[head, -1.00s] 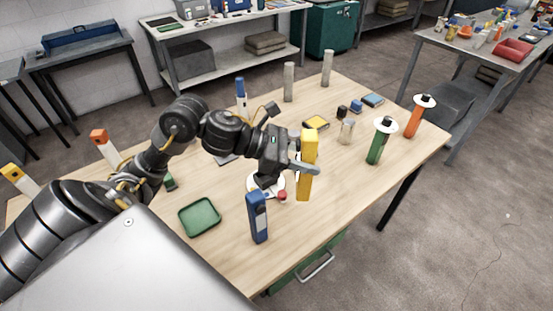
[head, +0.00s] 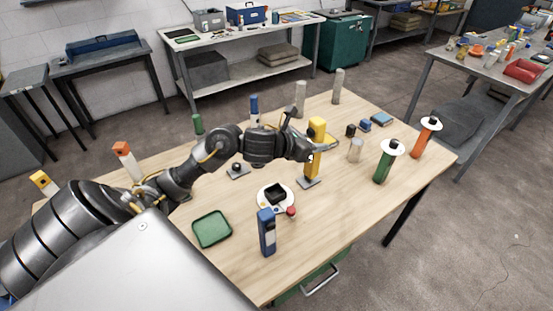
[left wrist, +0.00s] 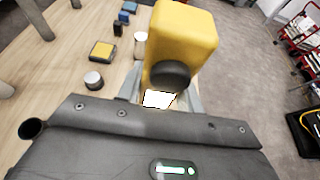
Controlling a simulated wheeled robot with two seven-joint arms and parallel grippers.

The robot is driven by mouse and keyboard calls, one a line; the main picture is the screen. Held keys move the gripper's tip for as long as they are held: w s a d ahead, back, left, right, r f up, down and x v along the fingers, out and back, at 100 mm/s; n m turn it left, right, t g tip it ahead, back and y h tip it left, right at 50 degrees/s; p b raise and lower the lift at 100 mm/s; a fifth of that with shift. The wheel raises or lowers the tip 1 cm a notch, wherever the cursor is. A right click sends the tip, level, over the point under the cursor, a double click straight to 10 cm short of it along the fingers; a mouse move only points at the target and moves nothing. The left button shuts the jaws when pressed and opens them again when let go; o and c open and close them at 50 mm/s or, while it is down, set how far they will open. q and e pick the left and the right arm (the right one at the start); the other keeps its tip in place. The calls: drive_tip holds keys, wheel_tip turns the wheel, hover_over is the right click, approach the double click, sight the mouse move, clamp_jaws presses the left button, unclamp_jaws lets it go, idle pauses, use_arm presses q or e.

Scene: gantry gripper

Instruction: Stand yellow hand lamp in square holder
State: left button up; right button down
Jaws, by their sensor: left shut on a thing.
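The yellow hand lamp (head: 315,166) is upright in my left gripper (head: 311,148), toward the middle right of the table. In the left wrist view the lamp (left wrist: 182,38) fills the space between the fingers (left wrist: 160,88), with a dark round knob facing me. A flat grey plate (head: 306,184) shows at the lamp's lower end; I cannot tell whether the lamp touches it. A black open square holder (head: 275,191) sits on a round white disc (head: 262,201), left of and nearer than the lamp. It is empty. My right gripper is not in view.
A blue lamp (head: 267,232) stands by the disc, near a red knob (head: 291,211). A green tray (head: 212,229) lies front left. A grey plate with a black knob (head: 237,169) lies behind. Green (head: 383,165) and orange (head: 420,142) lamps with white collars stand right.

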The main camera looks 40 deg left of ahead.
use_arm(q)
drive_tip(key=s+a+f+b, duration=0.4)
drive_tip(key=s+a+f, duration=0.1)
drive_tip(key=a+f, duration=0.2)
drive_tip(key=shift+s+a+f, duration=0.35)
drive_tip(key=shift+s+a, duration=0.05)
drive_tip(key=shift+a, duration=0.25)
drive_tip(key=f+b, duration=0.1)
drive_tip(key=f, duration=0.2)
drive_tip(key=shift+s+a+f+b, duration=0.15)
drive_tip(key=shift+s+b, duration=0.2)
drive_tip(key=shift+s, duration=0.05)
clamp_jaws()
drive_tip(key=shift+s+d+f, duration=0.2)
drive_tip(key=shift+d+f, duration=0.05)
drive_tip(key=shift+f, duration=0.1)
drive_tip(key=o, duration=0.7)
unclamp_jaws()
drive_tip(key=shift+a+f, duration=0.1)
drive_tip(key=o, duration=0.4)
drive_tip(key=shift+w+a+f, duration=0.2)
drive_tip(key=shift+w+a, duration=0.2)
drive_tip(key=shift+w, duration=0.05)
drive_tip(key=b+v, duration=0.2)
drive_tip(key=v, duration=1)
drive_tip(key=shift+d+r, duration=0.2)
drive_tip(key=shift+r, duration=0.2)
drive_tip(key=shift+s, duration=0.15)
